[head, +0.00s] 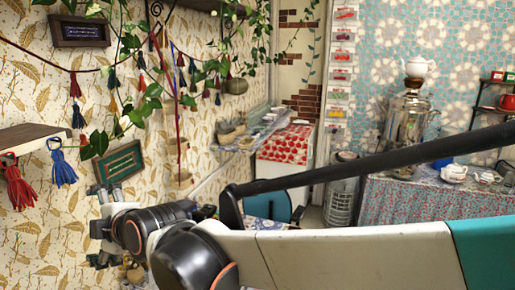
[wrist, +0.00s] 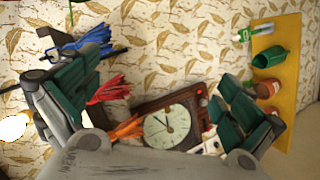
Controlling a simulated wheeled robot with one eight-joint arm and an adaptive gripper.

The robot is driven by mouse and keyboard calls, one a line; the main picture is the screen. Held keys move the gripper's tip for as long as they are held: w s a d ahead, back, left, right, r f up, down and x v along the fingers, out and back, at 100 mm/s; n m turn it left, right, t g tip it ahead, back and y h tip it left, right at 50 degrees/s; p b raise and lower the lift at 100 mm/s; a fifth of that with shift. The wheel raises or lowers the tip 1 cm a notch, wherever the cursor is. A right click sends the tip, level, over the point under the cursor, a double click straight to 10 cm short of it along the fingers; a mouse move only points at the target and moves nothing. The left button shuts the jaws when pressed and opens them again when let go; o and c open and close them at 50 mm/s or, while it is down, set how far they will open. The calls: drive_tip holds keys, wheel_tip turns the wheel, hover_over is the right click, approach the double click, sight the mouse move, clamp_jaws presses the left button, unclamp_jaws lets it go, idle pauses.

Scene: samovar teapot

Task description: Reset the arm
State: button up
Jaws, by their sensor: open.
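My arm (head: 350,252) stretches across the lower part of the head view from the right edge to the left wall. My gripper (head: 108,200) is at its left end, partly hidden behind the wrist joints. In the wrist view my gripper (wrist: 160,78) has its two dark green fingers spread wide apart, with nothing held between them. A clock in a brown wooden case (wrist: 172,122) shows beyond the fingers, tilted in the picture. Red tassels (wrist: 110,90) and blue tassels (wrist: 88,40) show by the left finger.
A wooden shelf (head: 35,134) and hanging plants (head: 130,40) are close at left. A silver samovar (head: 403,120) with a white teapot (head: 418,67) stands on the clothed table (head: 400,200) at back right. In the wrist view, a yellow shelf (wrist: 285,38) carries pots.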

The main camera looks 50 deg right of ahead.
drive_tip(key=s+f+m+g+b, duration=0.2)
drive_tip(key=s+f+m+b, duration=0.2)
drive_tip(key=f, duration=0.6)
drive_tip(key=s+d+f+m+g+b, duration=0.1)
drive_tip(key=s+f+m+g+b, duration=0.1)
drive_tip(key=s+f+m+b, duration=0.3)
drive_tip(key=s+f+m+g+h+b, duration=0.1)
drive_tip(key=s+f+m+b, duration=0.4)
drive_tip(key=f, duration=1)
drive_tip(key=s+g+b, duration=0.1)
drive_tip(key=s+b, duration=0.2)
drive_tip(key=b, duration=0.1)
drive_tip(key=shift+s+d+f+g+b, duration=0.3)
drive_tip(key=shift+s+f, duration=0.1)
drive_tip(key=shift+c, duration=0.6)
